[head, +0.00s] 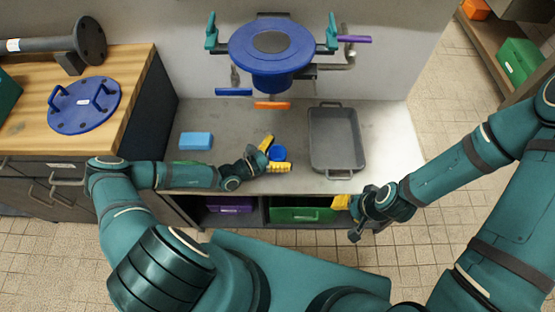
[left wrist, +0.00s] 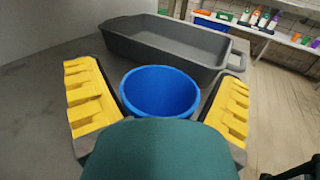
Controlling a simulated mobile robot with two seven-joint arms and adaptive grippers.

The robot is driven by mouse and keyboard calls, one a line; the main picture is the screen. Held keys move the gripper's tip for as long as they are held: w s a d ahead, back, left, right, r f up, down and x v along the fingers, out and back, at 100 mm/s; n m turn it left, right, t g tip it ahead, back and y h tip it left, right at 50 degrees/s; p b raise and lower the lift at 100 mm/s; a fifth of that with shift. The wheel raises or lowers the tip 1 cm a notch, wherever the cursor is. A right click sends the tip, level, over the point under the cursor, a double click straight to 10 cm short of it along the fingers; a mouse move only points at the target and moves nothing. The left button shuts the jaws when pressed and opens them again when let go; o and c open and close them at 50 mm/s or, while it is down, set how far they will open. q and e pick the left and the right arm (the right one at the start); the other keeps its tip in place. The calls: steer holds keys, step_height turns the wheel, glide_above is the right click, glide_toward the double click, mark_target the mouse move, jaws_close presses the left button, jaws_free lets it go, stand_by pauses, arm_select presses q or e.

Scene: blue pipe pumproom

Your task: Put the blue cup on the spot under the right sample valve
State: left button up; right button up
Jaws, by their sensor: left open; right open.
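The blue cup (head: 279,153) stands upright on the grey bench, left of the grey tray. My left gripper (head: 273,155) is open, with its yellow fingers on either side of the cup. In the left wrist view the cup (left wrist: 160,92) sits between the open fingers, with gaps at both sides. My right gripper (head: 345,203) is open and empty by the bench's front edge; its fingertips are partly hidden. At the back hang valves with a blue handle (head: 234,92), an orange handle (head: 272,105) and a purple handle (head: 356,39) at right. No marked spot is clearly visible.
The grey tray (head: 312,150) stands right of the cup, also close in the left wrist view (left wrist: 118,24). A light-blue block (head: 196,141) lies on the bench at left. The blue flanged vessel (head: 271,45) overhangs the bench's back. The bench's far right is bare.

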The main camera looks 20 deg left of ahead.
arm_select(q)
steer(key=c, duration=1.2)
